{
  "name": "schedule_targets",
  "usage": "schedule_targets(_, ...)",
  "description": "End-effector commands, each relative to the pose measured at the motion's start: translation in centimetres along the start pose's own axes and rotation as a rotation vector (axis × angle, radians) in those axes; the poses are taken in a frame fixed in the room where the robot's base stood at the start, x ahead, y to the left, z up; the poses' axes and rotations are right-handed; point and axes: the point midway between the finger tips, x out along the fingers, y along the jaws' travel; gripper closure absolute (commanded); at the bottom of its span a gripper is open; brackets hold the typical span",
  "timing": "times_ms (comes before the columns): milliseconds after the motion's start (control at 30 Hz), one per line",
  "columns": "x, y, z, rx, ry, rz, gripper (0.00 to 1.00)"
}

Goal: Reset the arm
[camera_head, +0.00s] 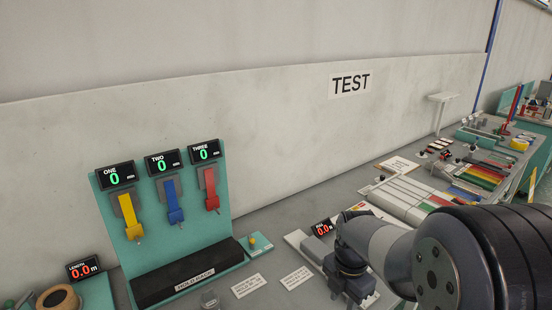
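My arm reaches in from the lower right, with a large black and grey joint nearest the camera and a thinner grey link running left from it. The arm bends down at a dark wrist above the bench. My gripper (351,287) is at the lower end of that wrist, low over the bench near a small red display reading 0.0 m (323,229). Its fingers cannot be made out, so I cannot tell if they are open, shut or holding anything.
At left stands a teal stand (221,186) with yellow (129,216), blue (173,203) and red (211,189) levers, under displays reading 0. A black padded bar (187,272) lies before it. A tape roll (58,298) sits lower left. Colored strips (480,177) lie right.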

Motion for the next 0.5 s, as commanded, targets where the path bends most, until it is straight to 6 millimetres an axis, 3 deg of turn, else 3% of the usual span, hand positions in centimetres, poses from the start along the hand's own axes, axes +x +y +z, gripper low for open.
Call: schedule_targets(500,8.0,-0.1,0.0,0.0,0.002,-0.004,0.64)
